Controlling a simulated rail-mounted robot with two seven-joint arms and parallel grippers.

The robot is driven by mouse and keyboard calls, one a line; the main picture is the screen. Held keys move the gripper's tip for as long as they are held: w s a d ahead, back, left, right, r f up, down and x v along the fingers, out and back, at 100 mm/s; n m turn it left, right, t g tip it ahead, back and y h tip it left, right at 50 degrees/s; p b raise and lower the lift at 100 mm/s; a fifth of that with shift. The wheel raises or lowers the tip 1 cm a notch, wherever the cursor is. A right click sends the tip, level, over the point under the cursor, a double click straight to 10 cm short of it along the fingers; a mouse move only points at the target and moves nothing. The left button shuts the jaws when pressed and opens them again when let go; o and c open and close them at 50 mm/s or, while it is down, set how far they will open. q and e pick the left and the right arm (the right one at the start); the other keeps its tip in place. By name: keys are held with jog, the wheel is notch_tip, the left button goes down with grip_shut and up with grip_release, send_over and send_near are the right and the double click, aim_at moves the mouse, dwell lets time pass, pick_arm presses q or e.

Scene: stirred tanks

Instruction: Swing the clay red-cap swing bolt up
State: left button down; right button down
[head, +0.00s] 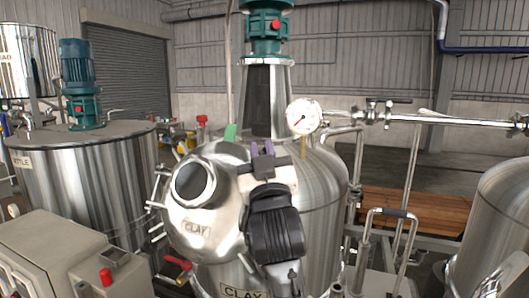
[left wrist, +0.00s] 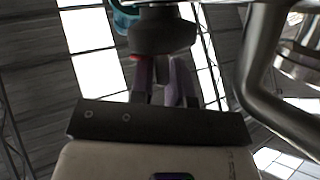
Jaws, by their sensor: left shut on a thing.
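The clay tank (head: 325,195) stands in the middle of the head view. In the left wrist view the fingers (left wrist: 165,78) are close together below a dark, reddish-edged rounded cap (left wrist: 163,35). They are shut on the swing bolt, which is mostly hidden by fingers and palm. My right gripper is not in view.
A green tab (head: 231,131) and a yellow one (head: 303,145) stand on the tank rim. A pressure gauge (head: 304,116) and pipe are at the right. The teal agitator drive (head: 264,28) rises above. The kettle tank (head: 80,170) stands left.

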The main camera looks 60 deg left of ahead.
pick_arm(q)
jog(key=shift+a+f, duration=0.25)
jog(key=c, duration=1.4)
grip_release()
jog(key=shift+s, duration=0.1)
jog(key=shift+c, duration=0.2)
jog(key=shift+o, duration=1.3)
jog(key=shift+f, duration=0.1)
